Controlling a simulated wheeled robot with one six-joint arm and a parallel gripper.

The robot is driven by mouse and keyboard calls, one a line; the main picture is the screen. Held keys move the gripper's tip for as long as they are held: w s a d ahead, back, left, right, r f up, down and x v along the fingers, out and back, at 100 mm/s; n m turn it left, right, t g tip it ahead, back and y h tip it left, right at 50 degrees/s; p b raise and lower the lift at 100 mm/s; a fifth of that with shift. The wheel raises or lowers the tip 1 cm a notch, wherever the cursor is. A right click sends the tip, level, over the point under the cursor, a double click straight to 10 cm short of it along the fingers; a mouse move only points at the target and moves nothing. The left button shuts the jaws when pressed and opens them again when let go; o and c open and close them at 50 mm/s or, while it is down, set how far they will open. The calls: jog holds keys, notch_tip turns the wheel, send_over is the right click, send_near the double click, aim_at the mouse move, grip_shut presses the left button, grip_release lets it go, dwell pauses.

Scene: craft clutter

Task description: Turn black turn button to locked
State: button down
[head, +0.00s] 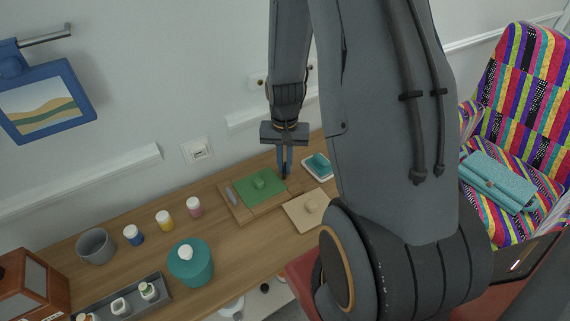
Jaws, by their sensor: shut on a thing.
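A small wooden board (237,211) lies on the desk with a green panel (249,194) set in it. The panel has a raised green knob (259,183). My gripper (285,172) points down at the right side of this board, its two fingers close together. The black turn button (285,178) shows as a small dark piece at the fingertips, at the green panel's right edge, and the gripper is shut on it. The fingers partly hide the button, and its exact angle is too small to tell.
A beige knobbed panel (298,217) lies in front of the board, and a white dish with a teal block (318,165) sits to the right. Paint jars (164,221), a teal pot (190,265) and a grey tray (160,296) stand left. The wall is close behind.

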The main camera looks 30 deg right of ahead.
aim_at(285, 168)
jog(key=m, duration=0.5)
jog(key=shift+m, duration=0.3)
jog(key=m, duration=0.4)
jog(key=shift+m, duration=0.3)
jog(key=c, duration=1.8)
grip_release()
jog(key=shift+c, duration=0.2)
jog(key=shift+r+b, duration=0.8)
jog(key=shift+r, duration=3.1)
